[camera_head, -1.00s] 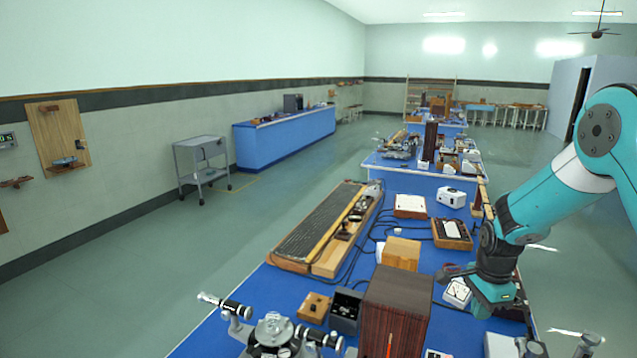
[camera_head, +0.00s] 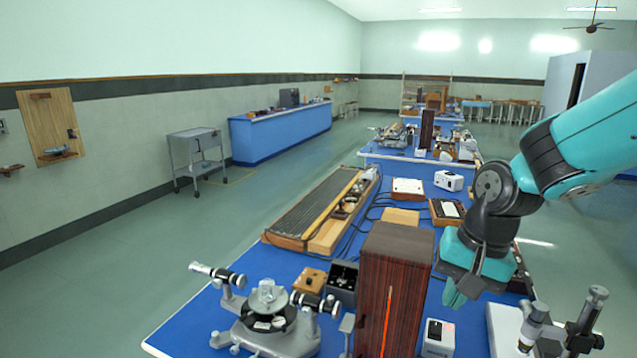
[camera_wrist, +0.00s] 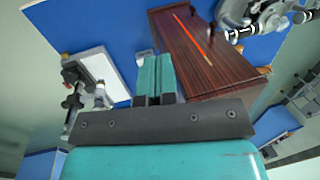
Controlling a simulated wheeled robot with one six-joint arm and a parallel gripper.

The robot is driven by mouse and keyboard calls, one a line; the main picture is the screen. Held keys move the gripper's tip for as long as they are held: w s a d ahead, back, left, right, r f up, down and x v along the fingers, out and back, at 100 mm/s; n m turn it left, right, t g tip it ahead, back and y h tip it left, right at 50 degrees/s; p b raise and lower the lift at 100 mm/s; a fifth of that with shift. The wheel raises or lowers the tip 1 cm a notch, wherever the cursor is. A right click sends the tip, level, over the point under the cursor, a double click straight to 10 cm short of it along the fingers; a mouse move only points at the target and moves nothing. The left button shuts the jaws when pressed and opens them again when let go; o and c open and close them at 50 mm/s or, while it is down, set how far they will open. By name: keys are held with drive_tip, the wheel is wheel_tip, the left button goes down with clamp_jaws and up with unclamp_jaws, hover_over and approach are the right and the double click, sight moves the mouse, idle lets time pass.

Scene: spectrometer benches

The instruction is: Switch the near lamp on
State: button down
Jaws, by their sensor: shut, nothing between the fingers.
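The near lamp is most likely the tall dark wooden housing (camera_head: 408,255) at the front of the near blue bench, with a glowing orange-red slit on its front face. It also shows in the wrist view (camera_wrist: 222,72), where the slit is lit too. A small white box with a dark switch-like patch (camera_head: 438,338) stands just right of the housing; whether it belongs to the lamp I cannot tell. My gripper (camera_head: 457,296) is shut and empty, pointing down above the bench to the right of the housing. In the wrist view its fingers (camera_wrist: 155,75) are together, beside the housing.
A grey spectrometer (camera_head: 268,318) stands left of the housing, with a small wooden box (camera_head: 309,280) and a dark box (camera_head: 342,281) behind. A white board (camera_head: 505,330) and a grey stand (camera_head: 585,325) are at right. A long wooden-framed apparatus (camera_head: 320,212) lies farther back.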

drive_tip(key=s+a+f+n+y+b, duration=0.1)
drive_tip(key=s+n+b, duration=0.3)
drive_tip(key=s, duration=0.5)
drive_tip(key=s+a+f+n+b, duration=0.3)
drive_tip(key=s+a+n+b, duration=0.1)
drive_tip(key=s+n, duration=0.3)
drive_tip(key=shift+s+a+f+n+g+y, duration=0.2)
drive_tip(key=shift+s+a+n+g+y, duration=0.15)
drive_tip(key=shift+s, duration=0.85)
